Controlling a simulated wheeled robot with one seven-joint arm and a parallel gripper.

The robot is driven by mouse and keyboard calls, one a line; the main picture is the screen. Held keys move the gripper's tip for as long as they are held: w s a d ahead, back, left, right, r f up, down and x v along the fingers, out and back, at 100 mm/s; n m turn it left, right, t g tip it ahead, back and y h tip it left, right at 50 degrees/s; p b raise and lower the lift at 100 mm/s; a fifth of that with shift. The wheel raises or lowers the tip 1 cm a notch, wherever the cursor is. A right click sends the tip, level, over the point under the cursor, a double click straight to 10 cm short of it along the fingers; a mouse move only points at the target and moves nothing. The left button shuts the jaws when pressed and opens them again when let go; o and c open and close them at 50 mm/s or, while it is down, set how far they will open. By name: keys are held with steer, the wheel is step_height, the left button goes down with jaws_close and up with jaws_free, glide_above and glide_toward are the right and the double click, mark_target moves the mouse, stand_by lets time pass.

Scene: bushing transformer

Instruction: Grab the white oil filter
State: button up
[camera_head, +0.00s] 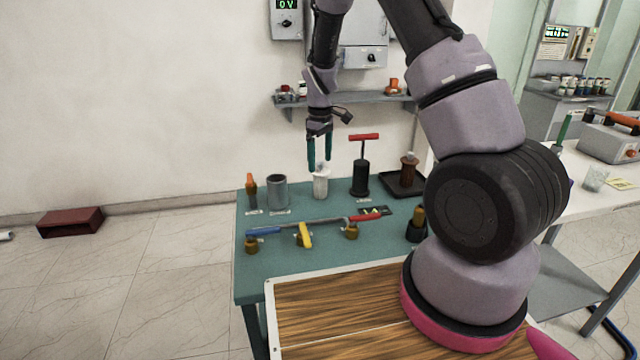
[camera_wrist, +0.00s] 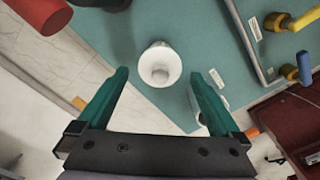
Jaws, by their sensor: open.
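The white oil filter (camera_head: 321,186) stands upright near the back edge of the teal table (camera_head: 285,262). In the wrist view its round white top (camera_wrist: 158,52) shows from above, just beyond and between the fingertips. My gripper (camera_head: 320,166) points down with its green fingers open, their tips at about the height of the filter's top. In the wrist view my gripper (camera_wrist: 160,80) is empty, one finger to each side of the filter's line. I cannot tell whether a finger touches it.
A grey cylinder (camera_head: 277,191) and an orange-topped bottle (camera_head: 251,190) stand left of the filter. A black pump with a red T-handle (camera_head: 361,178) stands close on its right. A wall shelf (camera_head: 350,102) is behind.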

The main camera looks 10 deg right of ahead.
step_height(320, 180, down, 2)
jaws_close()
stand_by(0.3)
